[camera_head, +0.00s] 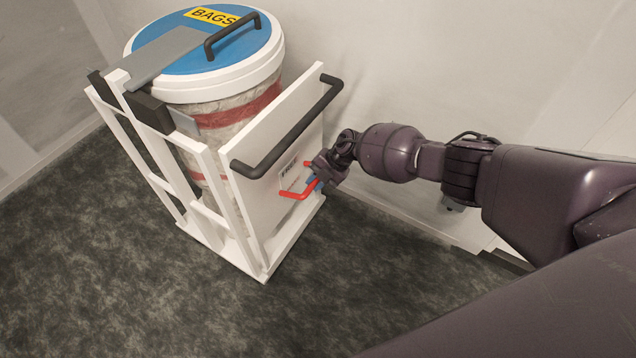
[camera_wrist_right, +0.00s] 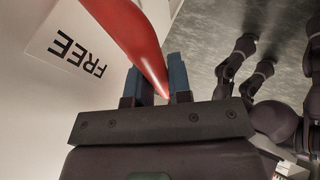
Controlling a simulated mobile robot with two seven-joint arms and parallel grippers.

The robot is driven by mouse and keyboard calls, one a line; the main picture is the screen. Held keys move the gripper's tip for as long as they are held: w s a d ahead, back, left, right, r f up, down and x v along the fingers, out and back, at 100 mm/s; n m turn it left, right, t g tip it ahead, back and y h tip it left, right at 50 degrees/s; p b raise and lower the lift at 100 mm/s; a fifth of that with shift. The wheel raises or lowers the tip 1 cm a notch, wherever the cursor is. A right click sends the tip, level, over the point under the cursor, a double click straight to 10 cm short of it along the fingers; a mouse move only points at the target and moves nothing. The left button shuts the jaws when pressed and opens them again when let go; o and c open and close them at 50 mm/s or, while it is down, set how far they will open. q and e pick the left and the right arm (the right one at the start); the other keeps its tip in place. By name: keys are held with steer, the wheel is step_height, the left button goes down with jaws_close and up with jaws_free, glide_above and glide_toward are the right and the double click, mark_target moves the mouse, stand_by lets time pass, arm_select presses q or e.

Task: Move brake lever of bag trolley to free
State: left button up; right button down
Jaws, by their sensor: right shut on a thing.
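The bag trolley (camera_head: 262,250) is a white frame on the floor holding a round bin with a blue lid marked BAGS (camera_head: 232,42). Its red brake lever (camera_head: 297,193) sticks out from the white end panel, below the dark push handle. My right gripper (camera_head: 316,182) is at the lever, with its blue fingers around the red bar. In the right wrist view the red lever (camera_wrist_right: 140,40) passes between the two blue fingers (camera_wrist_right: 160,84). A label reading FREE (camera_wrist_right: 72,46) is on the panel beside the lever. My left gripper is not in the head view.
The dark push handle (camera_head: 290,130) runs across the panel top, above my right gripper. A pale wall (camera_head: 420,70) stands close behind the trolley and my right arm. The dark mottled floor (camera_head: 120,290) is clear in front and to the left.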

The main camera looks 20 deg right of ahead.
steer(key=shift+w+r, duration=0.1)
stand_by(0.4)
steer(key=c, duration=1.1)
jaws_free()
steer(key=shift+a, duration=0.1)
steer(key=shift+o, duration=0.2)
steer(key=shift+d+r, duration=0.25)
steer(key=shift+r, duration=0.1)
steer(key=p+v, duration=0.3)
steer(key=v, duration=0.7)
steer(key=shift+p, duration=0.35)
